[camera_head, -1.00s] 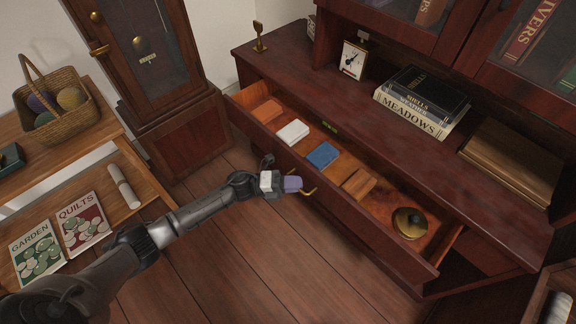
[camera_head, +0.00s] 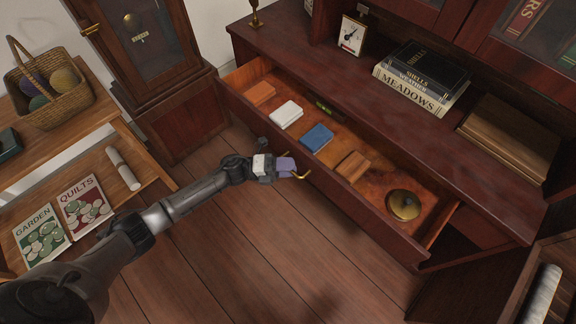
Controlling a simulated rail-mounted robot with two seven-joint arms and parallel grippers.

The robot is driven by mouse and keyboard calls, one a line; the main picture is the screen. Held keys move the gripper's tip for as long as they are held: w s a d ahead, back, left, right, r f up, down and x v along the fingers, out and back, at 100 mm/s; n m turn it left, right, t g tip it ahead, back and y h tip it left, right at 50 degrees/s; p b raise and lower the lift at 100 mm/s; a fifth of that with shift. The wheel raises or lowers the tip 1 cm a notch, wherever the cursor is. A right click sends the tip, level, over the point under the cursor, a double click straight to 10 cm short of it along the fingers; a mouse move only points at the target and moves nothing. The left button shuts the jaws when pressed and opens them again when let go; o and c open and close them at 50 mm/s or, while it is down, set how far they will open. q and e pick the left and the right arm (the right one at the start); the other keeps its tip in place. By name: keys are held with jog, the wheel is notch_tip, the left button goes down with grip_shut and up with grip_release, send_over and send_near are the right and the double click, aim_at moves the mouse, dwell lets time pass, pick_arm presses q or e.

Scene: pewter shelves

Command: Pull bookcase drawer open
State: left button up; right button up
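The bookcase drawer (camera_head: 318,187) is pulled out of the dark red-brown bookcase and its inside shows. A brass handle (camera_head: 303,174) is on its front. My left gripper (camera_head: 287,168), with purple fingers, is at this handle and looks shut on its left part; the fingertips partly hide the contact. Inside the drawer lie an orange block (camera_head: 261,93), a white block (camera_head: 286,114), a green level (camera_head: 328,109), a blue block (camera_head: 317,137), a brown wooden block (camera_head: 352,166) and a round brass lidded thing (camera_head: 404,205). My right gripper is not in view.
A side table at the left holds a wicker basket (camera_head: 52,112), with two books and a paper roll (camera_head: 123,168) on its lower shelf. A clock case (camera_head: 180,112) stands close to the drawer's left end. The wooden floor (camera_head: 240,255) before the drawer is clear.

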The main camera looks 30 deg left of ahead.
pick_arm(q)
jog(key=shift+a, duration=0.1)
jog(key=p+v, duration=0.2)
jog(key=v, duration=1.1)
jog(key=shift+s+a, duration=0.2)
jog(key=shift+a, duration=0.05)
